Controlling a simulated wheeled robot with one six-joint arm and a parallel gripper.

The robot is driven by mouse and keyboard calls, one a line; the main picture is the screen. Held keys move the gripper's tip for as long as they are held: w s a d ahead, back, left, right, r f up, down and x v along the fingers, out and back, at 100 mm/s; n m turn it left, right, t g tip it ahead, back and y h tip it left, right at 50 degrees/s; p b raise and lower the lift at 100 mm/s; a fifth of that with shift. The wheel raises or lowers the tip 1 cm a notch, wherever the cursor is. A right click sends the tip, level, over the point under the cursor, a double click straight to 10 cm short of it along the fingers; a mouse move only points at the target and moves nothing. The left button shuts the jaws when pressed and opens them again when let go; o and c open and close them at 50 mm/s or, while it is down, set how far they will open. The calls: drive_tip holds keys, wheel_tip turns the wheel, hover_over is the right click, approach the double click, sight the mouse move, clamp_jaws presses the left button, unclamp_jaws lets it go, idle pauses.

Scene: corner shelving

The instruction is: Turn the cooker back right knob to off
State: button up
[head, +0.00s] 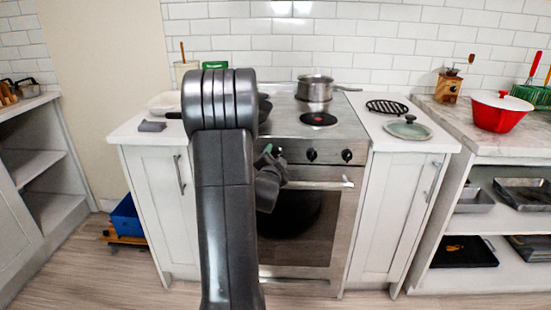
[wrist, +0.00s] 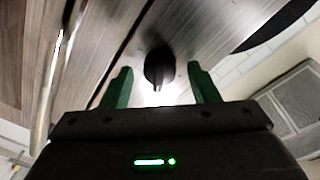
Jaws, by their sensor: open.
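The cooker (head: 330,182) stands in the middle of the head view, with a steel front panel. Two black knobs show on it, one left (head: 311,155) and one at the far right (head: 347,155); my arm covers the panel further left. My gripper (head: 268,152) is at the panel, left of these knobs. In the wrist view my gripper (wrist: 161,70) is open, with its green fingers on either side of one black knob (wrist: 158,66) and nothing held. The knob's pointer ridge shows. I cannot tell from the pictures which burner this knob serves.
A steel pot (head: 314,88) sits at the back of the hob, behind a dark hotplate with a red centre (head: 318,119). The oven handle (head: 325,184) runs below the knobs. A glass lid (head: 408,129) and a black trivet (head: 387,107) lie on the right counter.

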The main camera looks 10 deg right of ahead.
drive_tip(key=c, duration=1)
drive_tip(key=shift+f+n+b, duration=0.15)
drive_tip(key=shift+n+b, duration=0.15)
drive_tip(key=shift+b, duration=0.2)
drive_tip(key=n+t+b, duration=0.1)
drive_tip(key=n+b, duration=0.5)
drive_tip(key=n, duration=0.2)
drive_tip(key=shift+f, duration=0.1)
drive_tip(key=shift+n+y+b, duration=0.3)
drive_tip(key=shift+n+b, duration=0.7)
drive_tip(key=shift+n, duration=0.9)
drive_tip(key=o, duration=1)
